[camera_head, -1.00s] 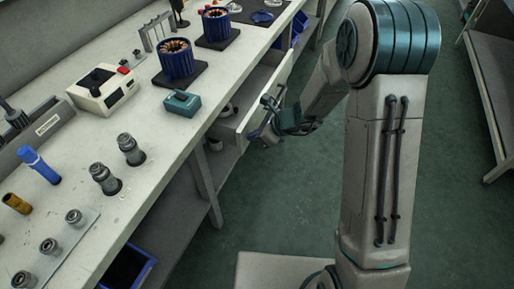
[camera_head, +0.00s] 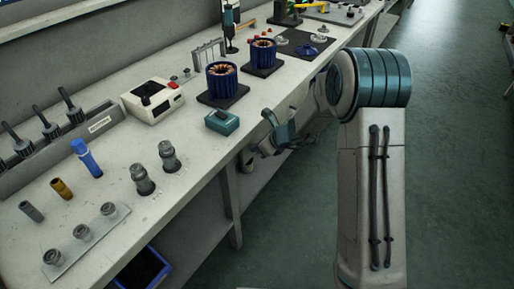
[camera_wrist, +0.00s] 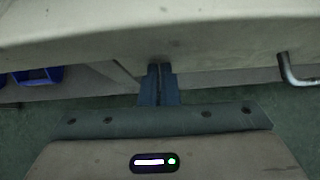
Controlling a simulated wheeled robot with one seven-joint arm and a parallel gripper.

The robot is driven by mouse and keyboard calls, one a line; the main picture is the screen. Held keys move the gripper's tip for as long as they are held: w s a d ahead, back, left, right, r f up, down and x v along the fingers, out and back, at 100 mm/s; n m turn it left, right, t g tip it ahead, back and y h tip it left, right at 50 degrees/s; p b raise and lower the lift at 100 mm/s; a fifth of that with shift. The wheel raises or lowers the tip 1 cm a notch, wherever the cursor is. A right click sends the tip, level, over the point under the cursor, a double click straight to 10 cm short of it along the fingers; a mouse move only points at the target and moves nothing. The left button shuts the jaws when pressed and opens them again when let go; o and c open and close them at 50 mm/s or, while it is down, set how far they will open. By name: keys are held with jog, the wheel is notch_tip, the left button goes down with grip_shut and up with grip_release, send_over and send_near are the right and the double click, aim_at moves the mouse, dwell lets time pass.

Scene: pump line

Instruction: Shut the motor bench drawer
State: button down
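The motor bench drawer's pale front (camera_head: 297,104) shows only in part in the head view, close under the bench edge and behind my arm. How far it stands out is hard to tell. In the wrist view a pale panel, which looks like the drawer front (camera_wrist: 220,50), spans the top, with a bent metal handle (camera_wrist: 290,74) at the right. My gripper (camera_wrist: 160,70) has its fingers together, with nothing seen between them. The tips meet the panel's lower edge in view, left of the handle; contact is not certain. My gripper (camera_head: 270,130) also shows beside the bench edge.
The bench top (camera_head: 200,150) carries two blue wound stators (camera_head: 222,82), a teal box (camera_head: 222,121) near the edge, a white device (camera_head: 152,100) and several metal fittings. A blue bin (camera_head: 143,270) sits below.

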jog(key=shift+a+r, duration=0.2)
jog(key=shift+a, duration=0.2)
jog(key=s+d+r, duration=0.2)
jog(key=d+r, duration=0.1)
jog(key=d, duration=0.2)
jog(key=s+d+r+p, duration=0.1)
jog(key=s+d+r, duration=0.2)
jog(key=d, duration=0.2)
jog(key=shift+s+d+r, duration=0.25)
jog(key=shift+r, duration=0.1)
